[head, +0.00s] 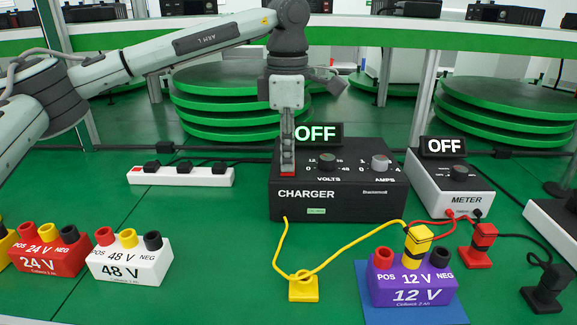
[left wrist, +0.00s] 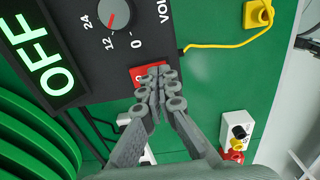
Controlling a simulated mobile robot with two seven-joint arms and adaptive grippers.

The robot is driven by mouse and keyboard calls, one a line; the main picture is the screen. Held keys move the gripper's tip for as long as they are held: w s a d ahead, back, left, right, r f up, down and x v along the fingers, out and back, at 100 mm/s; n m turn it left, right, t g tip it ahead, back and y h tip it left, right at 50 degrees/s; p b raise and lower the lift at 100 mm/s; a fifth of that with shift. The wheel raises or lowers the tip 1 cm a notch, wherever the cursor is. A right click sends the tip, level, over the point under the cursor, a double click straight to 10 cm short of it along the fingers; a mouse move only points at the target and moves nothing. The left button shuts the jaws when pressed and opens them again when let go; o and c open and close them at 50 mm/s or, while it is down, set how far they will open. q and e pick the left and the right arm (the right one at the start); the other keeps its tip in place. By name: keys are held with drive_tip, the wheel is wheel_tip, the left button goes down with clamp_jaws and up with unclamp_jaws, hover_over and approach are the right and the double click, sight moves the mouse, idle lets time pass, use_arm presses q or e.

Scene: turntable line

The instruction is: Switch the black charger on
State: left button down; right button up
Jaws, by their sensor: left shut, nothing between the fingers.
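The black charger (head: 340,205) stands on the green table in the middle of the head view. Its display (head: 318,132) reads OFF. My left gripper (head: 287,168) is shut and empty, fingers pointing down at the charger's left front. In the left wrist view the fingertips (left wrist: 158,80) are at the red switch (left wrist: 146,72) and cover part of it; I cannot tell whether they touch. The VOLTS knob (left wrist: 114,14) also shows there. My right gripper is not in view.
A white meter (head: 450,190) reading OFF stands right of the charger. A purple 12 V battery (head: 410,284) holds a yellow plug. Other batteries and a power strip (head: 180,177) stand left.

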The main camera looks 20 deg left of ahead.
use_arm(q)
drive_tip(key=shift+r+p, duration=1.85)
drive_tip(key=shift+r, duration=0.6)
drive_tip(key=shift+r+p, duration=0.4)
drive_tip(key=shift+r, duration=0.6)
drive_tip(key=shift+d, duration=0.1)
